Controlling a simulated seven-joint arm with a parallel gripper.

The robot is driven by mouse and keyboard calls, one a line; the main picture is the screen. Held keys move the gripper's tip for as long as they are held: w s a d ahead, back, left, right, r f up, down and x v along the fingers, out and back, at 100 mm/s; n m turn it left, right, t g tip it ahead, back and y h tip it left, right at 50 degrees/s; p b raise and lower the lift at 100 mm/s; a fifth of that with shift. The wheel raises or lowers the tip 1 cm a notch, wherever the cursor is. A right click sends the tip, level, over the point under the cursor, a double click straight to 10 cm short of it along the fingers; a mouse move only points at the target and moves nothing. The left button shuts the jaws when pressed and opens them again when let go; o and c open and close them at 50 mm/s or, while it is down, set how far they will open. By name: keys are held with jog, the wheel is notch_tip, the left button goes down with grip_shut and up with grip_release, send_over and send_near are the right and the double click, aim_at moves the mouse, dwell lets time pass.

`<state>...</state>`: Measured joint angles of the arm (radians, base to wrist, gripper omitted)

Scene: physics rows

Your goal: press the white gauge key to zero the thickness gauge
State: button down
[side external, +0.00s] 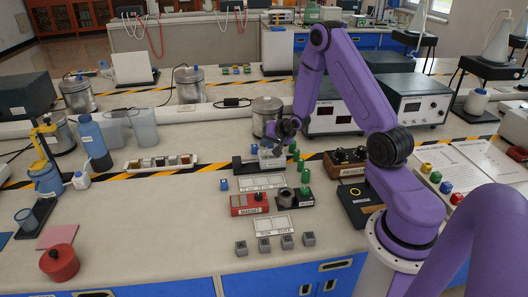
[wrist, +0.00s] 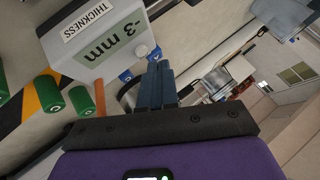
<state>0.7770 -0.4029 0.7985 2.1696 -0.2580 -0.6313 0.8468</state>
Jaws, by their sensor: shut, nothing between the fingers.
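The thickness gauge (wrist: 95,38) is a pale grey box in the upper left of the wrist view. It bears a THICKNESS label, and its greenish display (wrist: 100,49) reads "-3 mm". A round white key (wrist: 141,51) sits on its face beside the display. My gripper (wrist: 160,66) is shut and empty, its dark fingertips just to the right of and below the key; I cannot tell whether they touch anything. In the side view my gripper (side external: 272,144) is above the gauge (side external: 271,158) and partly hides it; the key is not clear there.
Several green cylinders (side external: 304,176) stand right of the gauge. A red MAGNET box (side external: 249,203) and grey cubes (side external: 264,245) are nearer the front. A metal canister (side external: 266,115) stands behind, with white instruments (side external: 414,105) at right.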

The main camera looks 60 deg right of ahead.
jog(key=shift+f, duration=0.15)
dwell(0.7)
jog(key=shift+f, duration=0.3)
jog(key=shift+f, duration=0.3)
dwell(0.6)
jog(key=shift+r, duration=0.75)
jog(key=shift+r, duration=0.1)
jog(key=shift+r, duration=2.4)
